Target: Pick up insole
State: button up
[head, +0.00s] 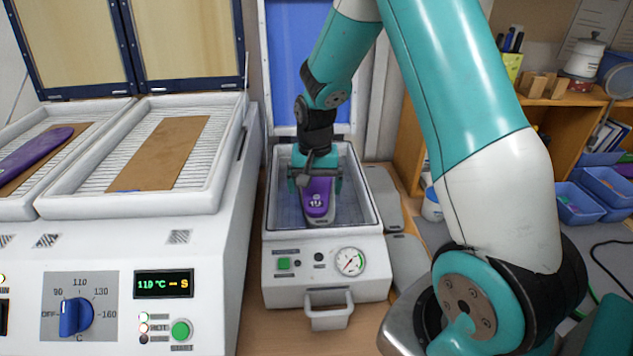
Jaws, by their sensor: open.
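A purple insole (318,203) with a white mark lies in the open white forming press (375,213) at the middle. It appears to rest on a pale form beneath it. My gripper (316,185) is open, pointing down over the insole's far part. Its fingers stand on either side of the insole, and the wrist hides the far end. I cannot tell whether the fingers touch it. Another purple insole (35,152) lies on a brown sheet in the heater's left bay at the far left.
The heater (150,204) stands left with its lids raised; its right bay holds a brown sheet (160,153). The press has a blue raised lid (284,60), a gauge and a front handle. Grey pads (384,197) lie right of it. Shelves and blue bins (578,203) stand farther right.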

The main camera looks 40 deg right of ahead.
aim_at(316, 202)
jog(key=shift+d+f+p, duration=0.15)
jog(key=shift+f+p, duration=0.65)
jog(key=shift+f, duration=1.35)
jog(key=c, duration=1.1)
jog(key=shift+r, duration=0.1)
notch_tip(316, 202, up, 20)
jog(key=b, duration=0.4)
